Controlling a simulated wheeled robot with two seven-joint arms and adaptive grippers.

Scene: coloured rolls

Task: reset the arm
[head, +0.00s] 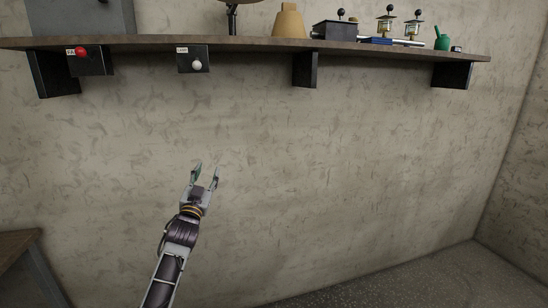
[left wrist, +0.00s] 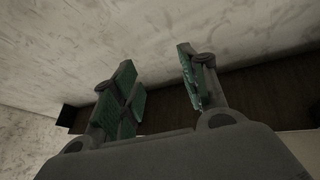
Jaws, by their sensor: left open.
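My left gripper (head: 205,176) is raised in front of the bare wall, below the shelf, in the head view. Its fingers are spread apart with nothing between them. In the left wrist view the open fingers (left wrist: 160,92) show green pads, with wall and the dark underside of a shelf or board behind them. My right gripper is in neither view.
A wall shelf (head: 250,43) runs across the top on dark brackets. Under it are a box with a red button (head: 81,52) and one with a white knob (head: 197,65). A table edge (head: 18,243) is at lower left. The wall (head: 350,150) below is clear.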

